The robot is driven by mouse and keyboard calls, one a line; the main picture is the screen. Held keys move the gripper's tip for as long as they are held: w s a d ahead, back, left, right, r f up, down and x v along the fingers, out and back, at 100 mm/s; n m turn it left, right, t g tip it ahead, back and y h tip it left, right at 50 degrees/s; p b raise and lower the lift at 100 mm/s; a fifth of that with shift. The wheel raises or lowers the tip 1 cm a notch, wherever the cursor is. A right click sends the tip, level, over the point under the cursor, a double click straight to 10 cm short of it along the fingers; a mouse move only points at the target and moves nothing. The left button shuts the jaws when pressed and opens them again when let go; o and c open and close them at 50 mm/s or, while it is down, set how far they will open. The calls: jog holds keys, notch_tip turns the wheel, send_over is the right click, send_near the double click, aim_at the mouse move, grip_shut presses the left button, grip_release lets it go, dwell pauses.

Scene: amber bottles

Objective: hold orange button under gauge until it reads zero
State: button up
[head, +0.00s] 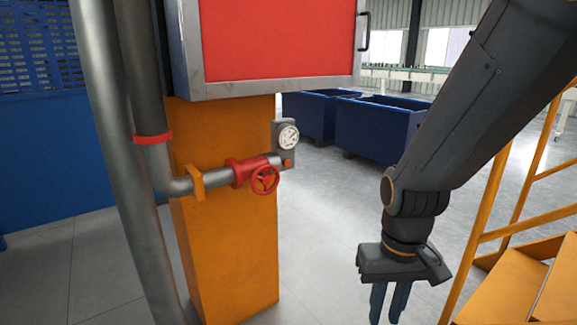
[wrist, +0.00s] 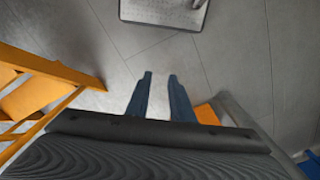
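The round white gauge (head: 288,136) sits on a grey plate at the end of a pipe, beside the orange column. The small orange button (head: 287,163) is just below the gauge. The needle is too small to read. My gripper (head: 389,318) hangs pointing down, to the right of and lower than the gauge, well apart from it. In the wrist view my gripper (wrist: 158,76) shows two blue fingers with a gap between them and nothing held. The gauge and button are not seen in the wrist view.
A red valve wheel (head: 265,180) is on the pipe left of the button. A red panel (head: 275,40) hangs above. Orange stairs (head: 515,290) with a railing stand close on the right. Blue bins (head: 375,128) are behind. Grey floor (head: 335,230) lies clear between column and gripper.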

grip_shut()
dwell(1.4)
